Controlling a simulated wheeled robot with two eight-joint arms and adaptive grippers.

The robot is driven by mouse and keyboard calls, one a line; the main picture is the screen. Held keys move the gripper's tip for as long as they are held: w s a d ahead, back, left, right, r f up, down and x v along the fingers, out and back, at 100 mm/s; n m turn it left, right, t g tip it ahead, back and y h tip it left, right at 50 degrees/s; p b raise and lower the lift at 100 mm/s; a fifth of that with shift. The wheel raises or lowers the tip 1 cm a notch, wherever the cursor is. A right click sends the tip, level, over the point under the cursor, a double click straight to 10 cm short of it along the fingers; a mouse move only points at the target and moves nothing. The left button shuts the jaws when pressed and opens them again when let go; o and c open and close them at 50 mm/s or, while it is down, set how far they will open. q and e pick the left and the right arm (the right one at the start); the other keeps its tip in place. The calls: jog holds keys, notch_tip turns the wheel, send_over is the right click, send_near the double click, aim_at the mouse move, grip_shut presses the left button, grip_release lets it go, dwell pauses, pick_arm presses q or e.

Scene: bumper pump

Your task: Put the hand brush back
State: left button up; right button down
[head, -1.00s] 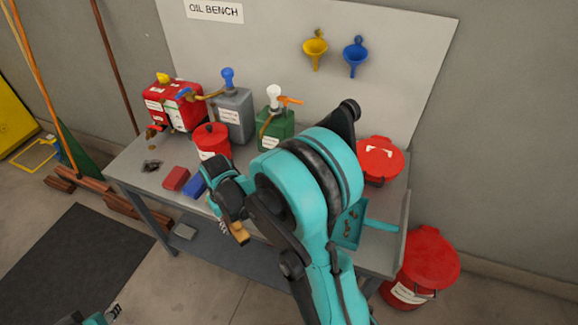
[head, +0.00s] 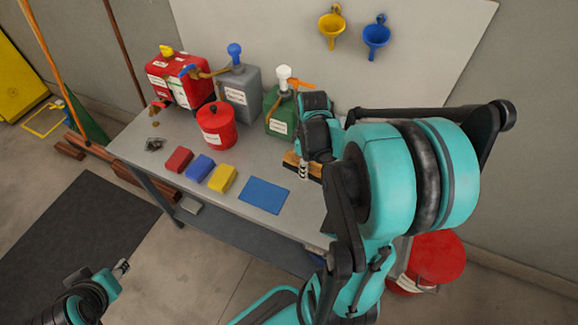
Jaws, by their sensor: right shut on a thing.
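The hand brush (head: 291,159) has a tan wooden back with a dark edge. My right gripper (head: 304,172) is shut on it, at the back right part of the bench, in front of the green can. Its far end is partly hidden behind my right arm, and I cannot tell whether it touches the bench top. A flat blue mat (head: 264,195) lies bare on the bench, left of and nearer than the brush. My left gripper (head: 121,268) is at the lower left, away from the bench; its jaws are too small to judge.
Red (head: 178,160), blue (head: 200,167) and yellow (head: 222,178) blocks line the bench front. Behind stand a red lidded pot (head: 216,128), red can (head: 178,82), grey can (head: 239,95) and green can (head: 281,119). A red bin (head: 437,257) stands at right.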

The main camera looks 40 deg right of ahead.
jog(key=w+f+b, duration=0.1)
jog(key=w+f, duration=0.1)
jog(key=w, duration=0.2)
jog(key=w+d+f+b, duration=0.1)
jog(key=w+f+b, duration=0.1)
jog(key=w+f, duration=0.1)
jog(key=w+d+f+b, duration=0.1)
jog(key=w+f, duration=0.1)
jog(key=w, duration=0.3)
jog(key=shift+d+f, duration=0.15)
jog(key=shift+f, duration=0.25)
jog(key=shift+s+f+b, duration=0.2)
jog(key=shift+f+b, duration=0.5)
jog(key=shift+f, duration=0.75)
jog(key=shift+f+b, duration=0.25)
jog(key=shift+b, duration=0.05)
jog(key=c, duration=1.1)
grip_release()
jog(key=shift+r, duration=0.1)
jog(key=shift+c, duration=0.2)
